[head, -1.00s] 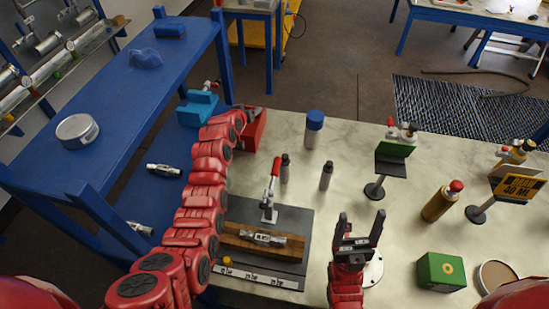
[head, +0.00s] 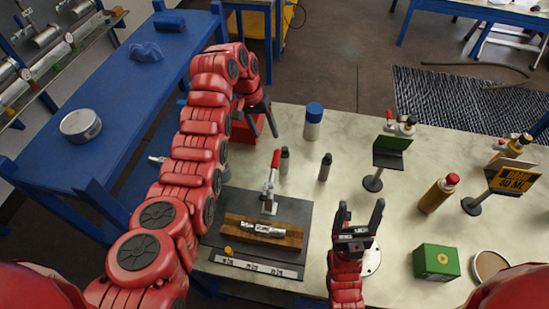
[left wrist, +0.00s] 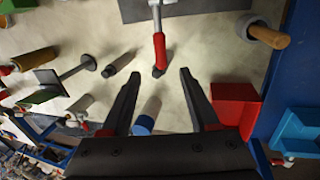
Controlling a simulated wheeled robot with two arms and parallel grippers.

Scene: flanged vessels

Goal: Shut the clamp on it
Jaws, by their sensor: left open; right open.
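The clamp (head: 270,190) has a red handle that stands up at the back of a dark base plate (head: 222,208). A silver flanged vessel (head: 263,230) lies on a wooden block on this plate, in front of the clamp. My left gripper (head: 263,132) is open and empty, beyond the clamp and near the red box. In the left wrist view the red handle (left wrist: 159,48) shows just ahead of the gap between its fingertips (left wrist: 159,73). My right gripper (head: 358,213) is open and empty, right of the plate, fingers pointing up in the picture.
Dark small bottles (head: 325,168) and a blue-capped bottle (head: 313,124) stand right of and behind the clamp. A red box (head: 243,131) sits at the table's back left edge. A green box (head: 436,261) and sign stands are to the right.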

